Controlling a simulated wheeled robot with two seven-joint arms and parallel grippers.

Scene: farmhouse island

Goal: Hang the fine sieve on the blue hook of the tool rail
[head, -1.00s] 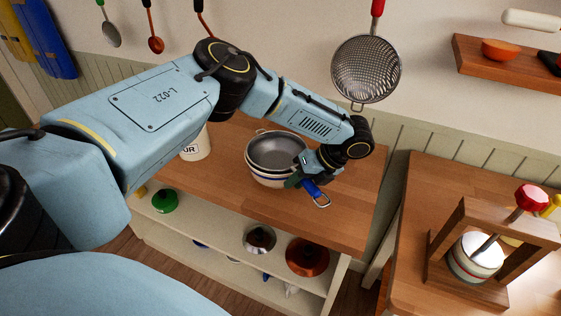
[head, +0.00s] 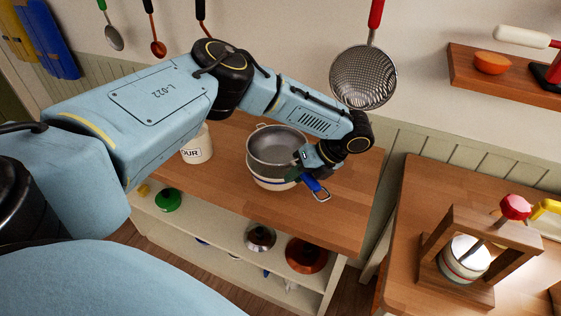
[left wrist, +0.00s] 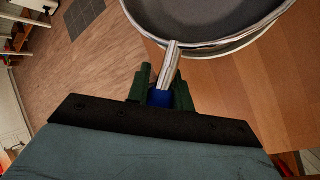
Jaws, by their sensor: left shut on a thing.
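My left gripper (head: 306,177) is shut on the blue handle (head: 315,187) of a grey sieve (head: 277,143). A wire loop shows at the handle's end. The sieve is level over a white bowl with a blue stripe (head: 271,182); I cannot tell whether they touch. In the left wrist view the green fingers (left wrist: 161,92) grip the blue handle (left wrist: 160,98), and the sieve's dark pan (left wrist: 205,18) lies beyond. A larger mesh sieve (head: 363,77) with a red handle hangs on the wall. The tool rail and its blue hook are out of view. My right gripper is not in view.
A flour canister (head: 197,147) stands left of the bowl on the wooden counter (head: 222,184). Several utensils, including a ladle (head: 158,48), hang at upper left. A wall shelf (head: 497,82) and a side table with a wooden frame (head: 470,225) are at right.

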